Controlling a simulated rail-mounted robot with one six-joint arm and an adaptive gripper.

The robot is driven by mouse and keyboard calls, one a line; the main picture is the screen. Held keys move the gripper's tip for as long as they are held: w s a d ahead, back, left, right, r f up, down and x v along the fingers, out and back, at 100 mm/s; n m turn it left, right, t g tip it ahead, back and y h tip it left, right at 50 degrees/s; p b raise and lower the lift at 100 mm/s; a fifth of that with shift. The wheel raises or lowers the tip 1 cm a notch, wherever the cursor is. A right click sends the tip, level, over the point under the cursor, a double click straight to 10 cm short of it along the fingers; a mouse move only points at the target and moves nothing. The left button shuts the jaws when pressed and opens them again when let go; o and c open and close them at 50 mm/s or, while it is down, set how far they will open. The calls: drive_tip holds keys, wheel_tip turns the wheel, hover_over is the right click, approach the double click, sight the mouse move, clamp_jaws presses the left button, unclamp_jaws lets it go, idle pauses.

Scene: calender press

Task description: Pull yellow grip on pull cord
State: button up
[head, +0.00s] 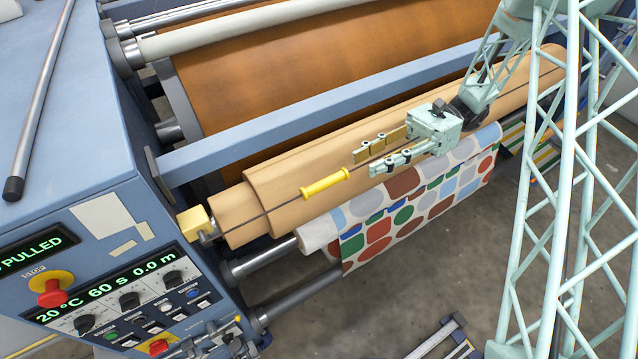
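The yellow grip (325,184) is a spool-shaped handle on the thin dark pull cord (275,210). The cord runs from a yellow box (194,221) at the left, in front of the tan rolls, up to the right past my gripper. My gripper (364,161) is right of the grip and a little above it in the picture. Its two fingers point left toward the grip and stand apart, with the cord seeming to pass between them. They do not touch the grip. Whether the cord is in front of or behind them in depth is unclear.
A blue crossbar (300,118) runs behind the rolls. Dotted patterned fabric (415,208) hangs below.

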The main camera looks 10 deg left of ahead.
sight(320, 183)
drive_tip(key=shift+w+f, duration=0.1)
drive_tip(key=shift+f, duration=0.05)
drive_tip(key=shift+a, duration=0.1)
idle(0.3)
drive_tip(key=shift+b+x, duration=0.45)
drive_tip(key=shift+x, duration=6.4)
clamp_jaws()
